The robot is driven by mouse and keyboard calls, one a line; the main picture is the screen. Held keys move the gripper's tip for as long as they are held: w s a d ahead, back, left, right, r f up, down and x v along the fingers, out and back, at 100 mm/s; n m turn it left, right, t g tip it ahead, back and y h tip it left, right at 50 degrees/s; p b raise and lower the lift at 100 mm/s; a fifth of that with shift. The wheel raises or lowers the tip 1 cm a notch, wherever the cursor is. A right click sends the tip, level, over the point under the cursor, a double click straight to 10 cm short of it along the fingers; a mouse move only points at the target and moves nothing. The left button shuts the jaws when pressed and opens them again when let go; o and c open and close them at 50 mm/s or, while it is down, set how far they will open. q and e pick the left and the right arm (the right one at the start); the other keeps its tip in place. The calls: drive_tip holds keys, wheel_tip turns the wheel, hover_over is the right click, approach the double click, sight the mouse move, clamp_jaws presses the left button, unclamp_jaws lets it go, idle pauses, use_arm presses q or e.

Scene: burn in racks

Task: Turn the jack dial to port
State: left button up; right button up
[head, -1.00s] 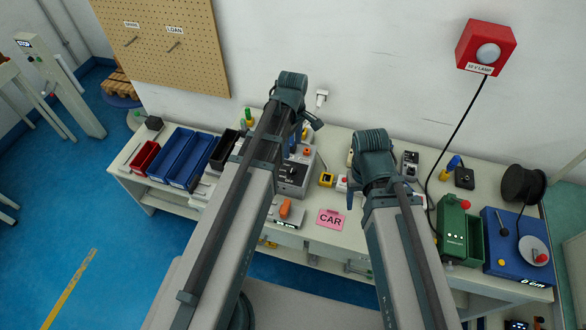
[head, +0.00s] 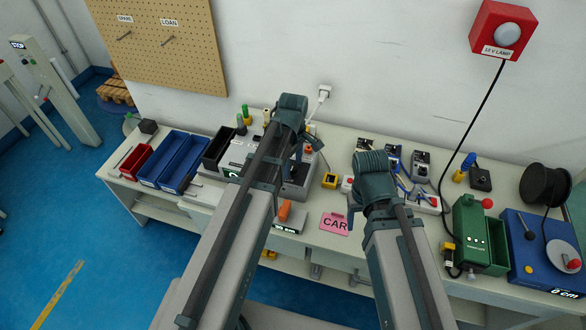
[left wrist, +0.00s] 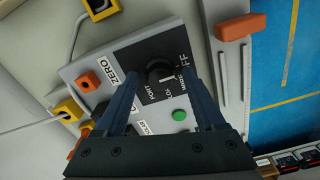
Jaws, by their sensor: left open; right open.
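The jack dial is a round black knob (left wrist: 160,70) on a black plate of a grey box, with white lettering around it that includes PORT, LO and OFF. In the left wrist view it lies just beyond and between the fingertips of my left gripper (left wrist: 160,78), which is open with nothing held. I cannot tell if the fingers touch it. In the head view the box (head: 296,190) is partly hidden behind my left gripper (head: 303,152). My right gripper (head: 358,202) is open above the bench, to the right of the pink CAR card (head: 335,224).
The box also has an orange button (left wrist: 89,81) and a green button (left wrist: 179,115). Blue bins (head: 175,160) stand at the left, a green device (head: 471,225) and blue board (head: 535,250) at the right. A wall rises behind.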

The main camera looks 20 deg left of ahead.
use_arm(q)
clamp_jaws()
idle(0.3)
drive_tip(key=shift+m, duration=0.3)
drive_tip(key=m, duration=1.2)
drive_tip(key=shift+m, duration=0.4)
drive_tip(key=m, duration=0.7)
drive_tip(key=shift+a, duration=0.1)
drive_tip(key=m, duration=0.6)
drive_tip(key=shift+m, duration=0.4)
